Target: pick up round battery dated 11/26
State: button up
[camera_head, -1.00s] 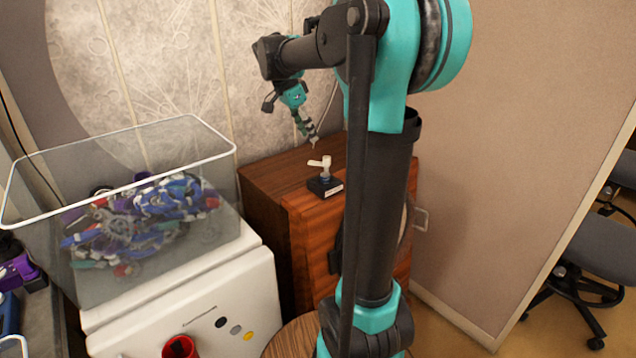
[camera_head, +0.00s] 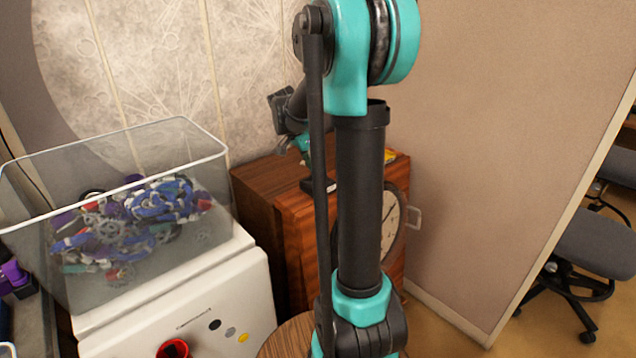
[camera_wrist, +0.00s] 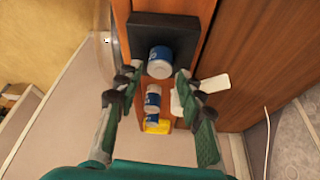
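In the wrist view a blue and white round battery (camera_wrist: 160,62) stands by a black block (camera_wrist: 150,30). Two smaller-looking blue and white cylinders, one upper (camera_wrist: 153,98) and one lower (camera_wrist: 152,120), are further down the picture, by a yellow object (camera_wrist: 158,127). No date is readable on any of them. My gripper (camera_wrist: 157,80) is open above the wooden cabinet top, its fingers on either side of these cylinders, with nothing held. In the head view my arm hides most of the gripper and the batteries.
A white flat piece (camera_wrist: 214,84) lies beside the right finger. The wooden cabinet (camera_head: 262,197) stands against the wall, with a round clock (camera_head: 391,222) on its front. A clear bin (camera_head: 215,185) of coloured parts stands on a white unit (camera_head: 235,290) at left.

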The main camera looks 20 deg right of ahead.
jog(key=shift+x, duration=1.15)
grip_shut()
